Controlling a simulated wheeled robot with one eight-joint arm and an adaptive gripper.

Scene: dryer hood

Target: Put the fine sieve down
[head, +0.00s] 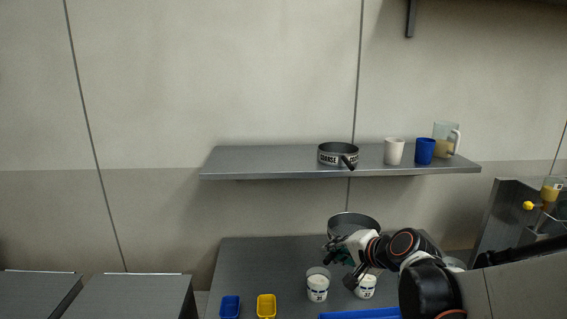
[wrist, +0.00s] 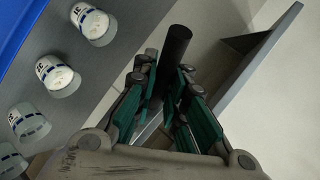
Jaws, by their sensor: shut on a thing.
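The fine sieve (head: 353,221) is a round grey metal pan at the back of the worktable in the head view; no label on it shows. My gripper (head: 342,252) is just in front of it and shut on its handle. In the wrist view the black handle (wrist: 176,42) runs between the green-padded fingers of my gripper (wrist: 167,80). The sieve's pan is mostly hidden in that view. I cannot tell whether the sieve touches the worktable (head: 245,265).
A wall shelf (head: 250,160) above holds a sieve marked COARSE (head: 338,153), a white cup (head: 394,151), a blue cup (head: 425,151) and a pitcher (head: 446,140). The worktable's left part is clear.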

